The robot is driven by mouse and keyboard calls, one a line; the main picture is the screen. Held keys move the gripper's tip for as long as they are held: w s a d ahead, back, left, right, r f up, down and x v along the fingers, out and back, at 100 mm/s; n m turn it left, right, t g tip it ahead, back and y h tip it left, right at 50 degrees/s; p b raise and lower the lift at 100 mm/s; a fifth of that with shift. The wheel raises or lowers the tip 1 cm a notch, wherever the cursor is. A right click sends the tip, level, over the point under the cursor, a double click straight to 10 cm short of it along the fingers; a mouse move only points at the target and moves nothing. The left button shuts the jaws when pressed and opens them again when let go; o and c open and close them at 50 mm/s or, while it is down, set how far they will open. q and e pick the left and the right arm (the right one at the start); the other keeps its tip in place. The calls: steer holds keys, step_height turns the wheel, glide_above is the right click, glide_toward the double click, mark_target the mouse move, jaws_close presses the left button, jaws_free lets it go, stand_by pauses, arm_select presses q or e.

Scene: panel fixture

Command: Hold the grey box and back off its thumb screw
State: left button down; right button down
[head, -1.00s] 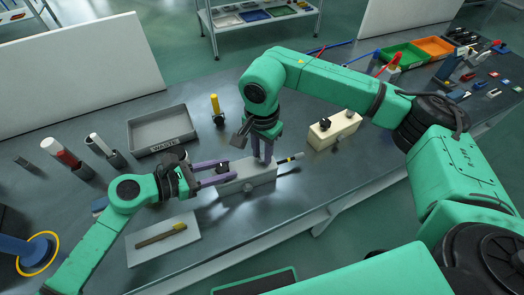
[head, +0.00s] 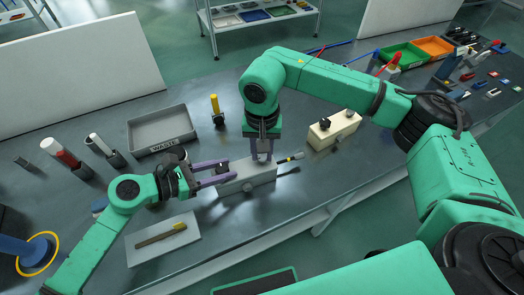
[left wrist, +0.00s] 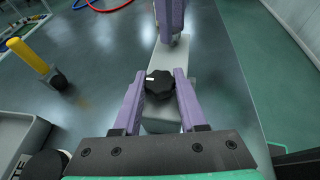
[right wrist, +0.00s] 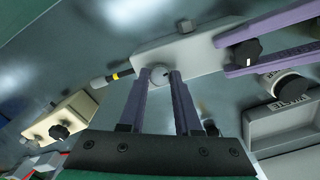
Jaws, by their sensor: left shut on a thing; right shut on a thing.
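The grey box (head: 248,180) lies on the bench in the middle of the head view. It also shows in the right wrist view (right wrist: 185,50). My left gripper (head: 222,174) reaches in from the left and is shut at the box's left end, with a black lobed knob (left wrist: 160,84) between its fingers. My right gripper (head: 262,158) points down over the box. Its fingers are shut on the pale round thumb screw (right wrist: 158,76) on the box; the head view hides that screw behind them.
A cream box (head: 334,130) with a black knob stands to the right. A plug with a yellow band (head: 290,158) lies by the grey box. Behind are a WASTE tray (head: 133,135) and a yellow-handled tool (head: 215,105). A brush lies on a white board (head: 138,256) in front.

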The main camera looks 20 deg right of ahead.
mark_target(262, 157)
arm_select(q)
steer(key=shift+f, duration=0.1)
arm_select(e)
steer(key=c, duration=0.6)
jaws_free()
steer(key=shift+r, duration=0.1)
step_height(262, 157, up, 12)
arm_select(q)
steer(key=shift+c, duration=1.9)
jaws_free()
